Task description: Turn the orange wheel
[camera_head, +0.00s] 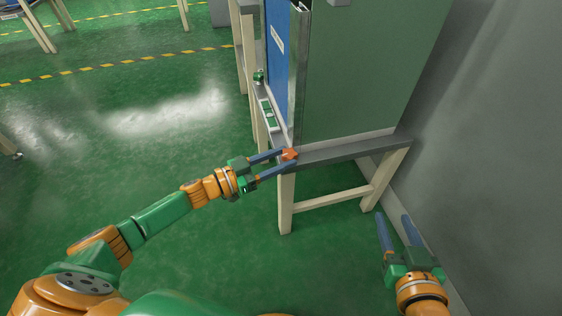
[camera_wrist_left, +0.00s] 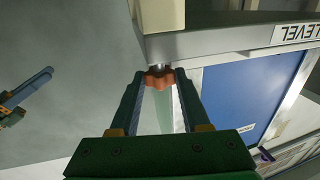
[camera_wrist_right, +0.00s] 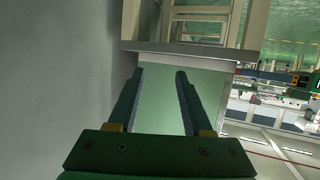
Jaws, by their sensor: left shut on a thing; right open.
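The orange wheel (camera_head: 290,154) is a small lobed knob at the front corner of the sieve column's grey frame. In the left wrist view the wheel (camera_wrist_left: 159,79) sits on a short metal stem under the frame rail. My left gripper (camera_head: 285,158) reaches it from the left, with one finger on each side of the wheel, and is shut on it. In the left wrist view the fingertips (camera_wrist_left: 160,76) touch its sides. My right gripper (camera_head: 394,220) is open and empty at the lower right, away from the wheel; its fingers (camera_wrist_right: 160,75) show nothing between them.
The column's green panel (camera_head: 365,70) and blue panel (camera_head: 279,60) rise above the rail on pale legs (camera_head: 286,205). A small green fitting (camera_head: 259,76) stands farther along the rail. A grey wall (camera_head: 500,130) borders the right.

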